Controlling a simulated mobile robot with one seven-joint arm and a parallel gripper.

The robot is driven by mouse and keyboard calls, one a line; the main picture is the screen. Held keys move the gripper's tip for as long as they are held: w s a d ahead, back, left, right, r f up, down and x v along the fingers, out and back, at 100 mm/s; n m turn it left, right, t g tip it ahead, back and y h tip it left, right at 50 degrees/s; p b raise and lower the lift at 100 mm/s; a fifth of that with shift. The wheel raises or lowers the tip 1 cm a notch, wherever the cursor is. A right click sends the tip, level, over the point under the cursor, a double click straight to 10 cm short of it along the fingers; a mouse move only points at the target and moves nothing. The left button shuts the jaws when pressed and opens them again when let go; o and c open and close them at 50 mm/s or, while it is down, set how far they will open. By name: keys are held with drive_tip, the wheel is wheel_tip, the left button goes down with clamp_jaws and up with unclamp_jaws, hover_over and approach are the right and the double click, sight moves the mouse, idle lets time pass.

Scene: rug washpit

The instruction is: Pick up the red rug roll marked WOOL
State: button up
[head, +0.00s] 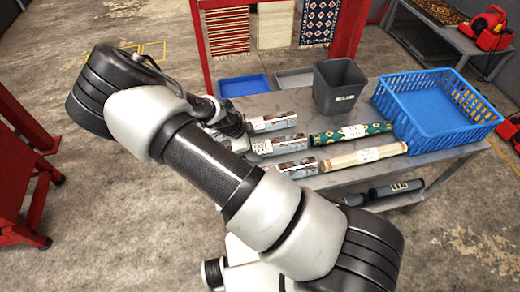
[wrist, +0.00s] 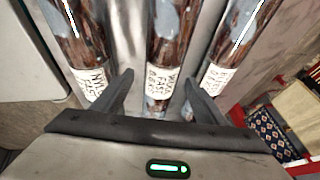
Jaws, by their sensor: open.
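Three shiny, film-wrapped rolls lie side by side on the metal table. The middle roll (head: 290,143) looks dark red-brown under glare in the wrist view (wrist: 166,38). Its white label is tilted and hard to read, but seems to start with WOOL. My gripper (wrist: 158,80) is open, its fingers on either side of the middle roll's labelled end; I cannot tell whether they touch it. In the head view my gripper (head: 236,130) is at the rolls' left ends, partly hidden by my arm.
Neighbouring wrapped rolls (wrist: 82,35) (wrist: 232,38) lie close on both sides. A green patterned roll (head: 325,138) and a cream roll (head: 340,161) lie to the right. A grey bin (head: 338,85) and blue basket (head: 412,122) stand on the table (head: 350,184).

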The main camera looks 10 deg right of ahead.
sight(257, 146)
drive_tip(key=x, duration=0.4)
drive_tip(key=shift+w+d, duration=0.2)
drive_tip(key=shift+w, duration=0.05)
drive_tip(key=c, duration=1.7)
drive_tip(key=shift+o, duration=0.2)
drive_tip(key=shift+r, duration=0.1)
